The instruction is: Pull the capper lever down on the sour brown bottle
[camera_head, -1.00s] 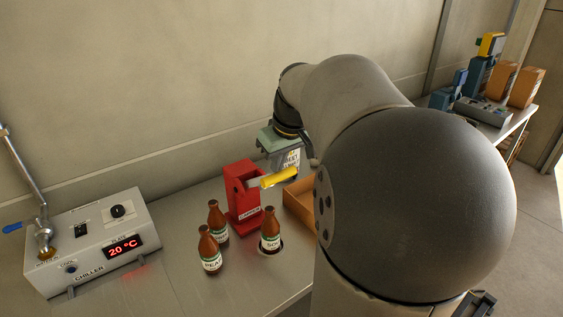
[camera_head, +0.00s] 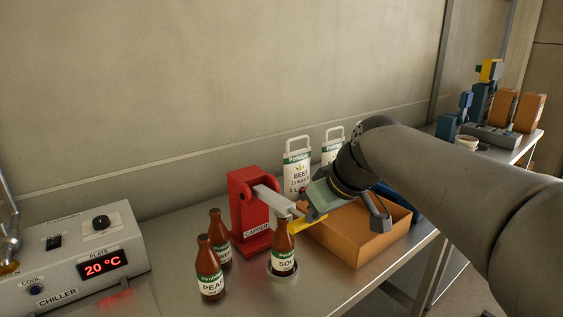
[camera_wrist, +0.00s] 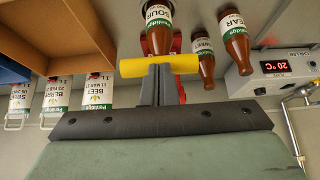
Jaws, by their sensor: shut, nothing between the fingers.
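The red capper (camera_head: 250,212) stands on the bench with its grey lever (camera_head: 273,200) tilted down toward the brown sour bottle (camera_head: 284,262). The lever's yellow handle (camera_head: 308,223) is level with the bottle's neck. The sour bottle stands upright under the lever, and it also shows at the top of the wrist view (camera_wrist: 158,18). My gripper (camera_wrist: 161,74) is shut and empty, its fingertips at the yellow handle (camera_wrist: 160,65); I cannot tell whether they touch it. In the head view its fingertips are not clear.
Two more brown bottles, pear (camera_head: 210,272) and another (camera_head: 219,240), stand left of the capper. An open orange-brown box (camera_head: 358,247) is close on the right. White labelled packs (camera_head: 297,168) stand behind. The chiller (camera_head: 75,268) is at the left.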

